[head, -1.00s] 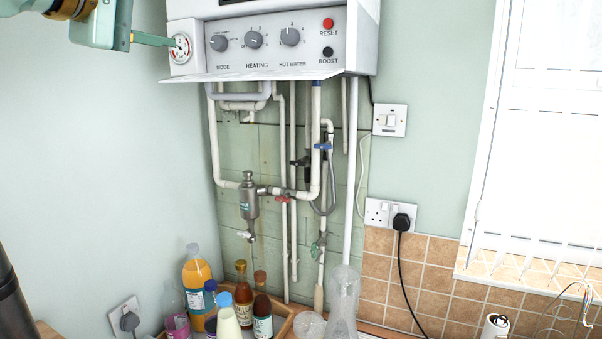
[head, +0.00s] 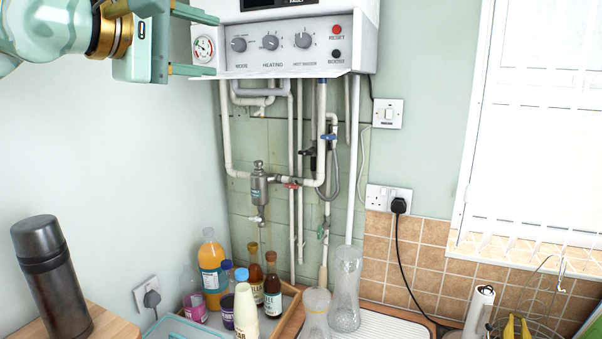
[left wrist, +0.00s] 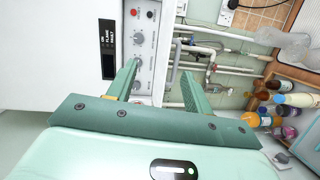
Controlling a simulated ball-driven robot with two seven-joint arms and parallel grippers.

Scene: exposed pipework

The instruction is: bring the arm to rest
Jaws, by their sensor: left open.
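My left gripper (head: 216,45) is at the upper left of the head view, in front of the left end of the white boiler (head: 300,20). Its two green fingers are apart, one above the other, with nothing between them. Its fingers appear close to the round gauge (head: 203,48); I cannot tell whether they touch the boiler. In the left wrist view, the open fingers (left wrist: 161,68) point towards the boiler's control panel (left wrist: 146,40), with a knob showing between them. My right gripper is not in view.
Pale pipes with a grey metal filter (head: 259,186) run below the boiler. Bottles, including an orange one (head: 211,265), stand in a wooden tray (head: 284,322). A dark flask (head: 50,275) stands at lower left.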

